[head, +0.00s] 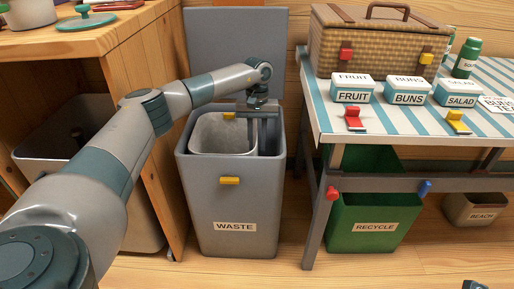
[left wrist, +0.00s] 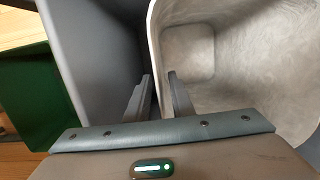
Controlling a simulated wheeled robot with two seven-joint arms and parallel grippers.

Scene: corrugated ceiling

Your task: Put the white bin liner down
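The white bin liner (head: 212,134) is an open, pale grey-white tub inside the grey bin (head: 197,203) labelled WASTE. Its rim shows near the bin's top; its base on the bin floor is hidden in the head view. In the left wrist view the liner (left wrist: 250,60) fills the right side. My left gripper (head: 263,133) points down at the liner's right rim. In the left wrist view its fingers (left wrist: 160,82) stand apart, one on each side of the liner wall, with a gap between them. My right gripper's fingers do not show.
The bin's raised lid (head: 235,45) stands behind it. A striped table (head: 320,105) with a basket (head: 375,50) and labelled boxes is at right. A green RECYCLE bin (head: 370,215) stands under it. A wooden cabinet (head: 150,60) is at left.

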